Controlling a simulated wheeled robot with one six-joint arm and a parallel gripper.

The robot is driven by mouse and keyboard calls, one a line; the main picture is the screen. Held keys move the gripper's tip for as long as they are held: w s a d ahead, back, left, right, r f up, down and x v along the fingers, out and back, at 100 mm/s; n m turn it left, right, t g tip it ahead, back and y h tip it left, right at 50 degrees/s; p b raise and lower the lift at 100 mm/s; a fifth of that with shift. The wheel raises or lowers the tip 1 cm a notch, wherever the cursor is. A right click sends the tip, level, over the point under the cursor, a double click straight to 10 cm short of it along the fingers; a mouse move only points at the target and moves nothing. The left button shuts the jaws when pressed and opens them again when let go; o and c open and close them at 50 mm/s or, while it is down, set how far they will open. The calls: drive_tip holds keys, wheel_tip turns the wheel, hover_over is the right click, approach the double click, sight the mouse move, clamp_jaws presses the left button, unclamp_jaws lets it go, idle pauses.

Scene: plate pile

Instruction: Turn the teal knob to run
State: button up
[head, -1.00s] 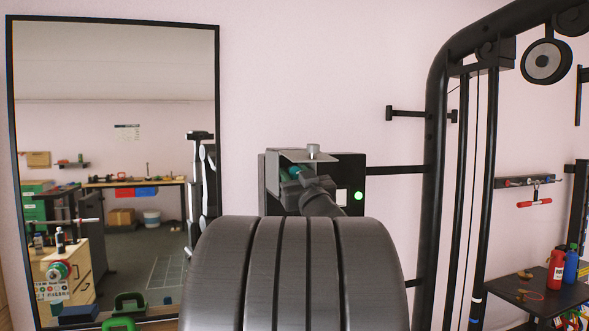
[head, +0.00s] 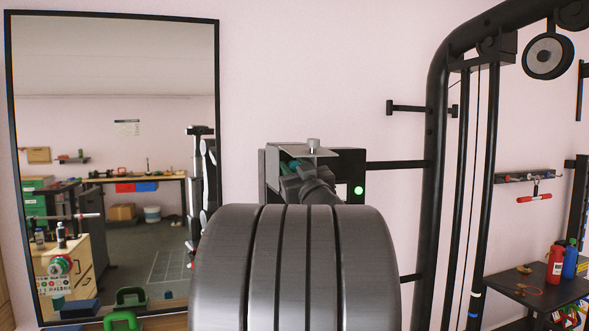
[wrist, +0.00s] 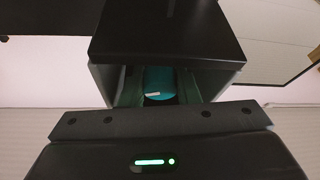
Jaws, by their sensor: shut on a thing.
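The teal knob (wrist: 159,80) sits inside a dark hooded housing on the wall. In the wrist view it lies between my two fingers, with a small white mark on its lower part. My gripper (wrist: 160,88) is shut on it, one finger on each side. In the head view the gripper (head: 292,170) reaches in under the hood (head: 300,151), and only a sliver of teal shows beside it. My own arm hides the lower part of the housing. I cannot read any position labels around the knob.
A green lamp (head: 358,190) glows on the housing's right side. The hood sits close over the fingers. A black rack frame (head: 433,190) stands at the right, and a tall mirror (head: 214,60) at the left. A small table (head: 545,298) with bottles is at far right.

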drive_tip(key=n+g+y, duration=0.1)
drive_tip(key=n, duration=0.3)
drive_tip(key=n+g+y, duration=0.2)
drive_tip(key=n, duration=0.3)
idle(0.3)
drive_tip(key=o, duration=0.7)
drive_tip(key=b+v, duration=0.2)
drive_tip(key=v, duration=1.2)
drive_tip(key=shift+w, duration=0.2)
